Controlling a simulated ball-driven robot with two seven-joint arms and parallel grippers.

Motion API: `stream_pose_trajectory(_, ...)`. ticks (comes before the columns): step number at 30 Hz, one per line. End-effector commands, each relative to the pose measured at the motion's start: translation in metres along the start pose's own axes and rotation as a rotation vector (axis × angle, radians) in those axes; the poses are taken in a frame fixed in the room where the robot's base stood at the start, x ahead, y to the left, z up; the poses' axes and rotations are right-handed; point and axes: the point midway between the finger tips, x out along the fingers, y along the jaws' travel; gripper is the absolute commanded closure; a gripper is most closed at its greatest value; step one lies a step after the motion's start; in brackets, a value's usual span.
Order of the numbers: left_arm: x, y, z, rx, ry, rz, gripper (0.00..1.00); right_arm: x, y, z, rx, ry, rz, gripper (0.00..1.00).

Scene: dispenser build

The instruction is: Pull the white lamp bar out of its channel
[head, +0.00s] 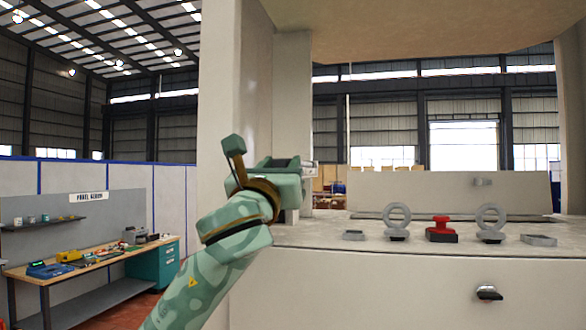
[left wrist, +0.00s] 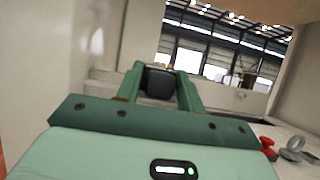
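My left gripper (head: 298,164) is raised beside the inner face of the machine's left upright, above the deck. In the left wrist view its two green fingers (left wrist: 160,82) stand apart, with a dark block (left wrist: 158,84) filling the gap between their tips. I cannot tell whether the fingers press on this block. A small pale grey piece (head: 309,166) shows just past the fingertips in the head view; whether it belongs to the lamp bar is unclear. I cannot clearly make out the white lamp bar or its channel. My right gripper is out of view.
The deck (head: 330,232) carries two grey rings (head: 397,216) (head: 491,217), a red knob (head: 441,226) and low grey blocks. The left upright (head: 236,80) stands close to my left arm, with an overhang (head: 420,30) above. A workbench (head: 100,262) stands far left.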

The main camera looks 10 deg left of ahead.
Motion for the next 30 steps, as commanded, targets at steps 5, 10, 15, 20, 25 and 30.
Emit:
stream_pose_trajectory(5,0.000,0.000,0.001,0.000,-0.001,0.000,0.94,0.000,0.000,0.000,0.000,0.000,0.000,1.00)
stream_pose_trajectory(10,0.000,0.000,0.001,0.000,-0.001,0.000,0.94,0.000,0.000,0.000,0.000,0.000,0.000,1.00)
stream_pose_trajectory(15,0.001,0.000,0.003,0.000,-0.002,0.000,0.94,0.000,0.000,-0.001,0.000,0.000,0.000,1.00)
stream_pose_trajectory(20,0.002,0.000,0.006,0.001,-0.002,0.000,0.94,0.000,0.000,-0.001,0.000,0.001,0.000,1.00)
stream_pose_trajectory(25,0.000,0.000,0.008,0.000,-0.003,-0.001,0.94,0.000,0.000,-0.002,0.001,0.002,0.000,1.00)
stream_pose_trajectory(30,-0.011,0.000,0.014,-0.001,-0.004,0.000,0.94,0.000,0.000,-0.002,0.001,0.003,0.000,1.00)
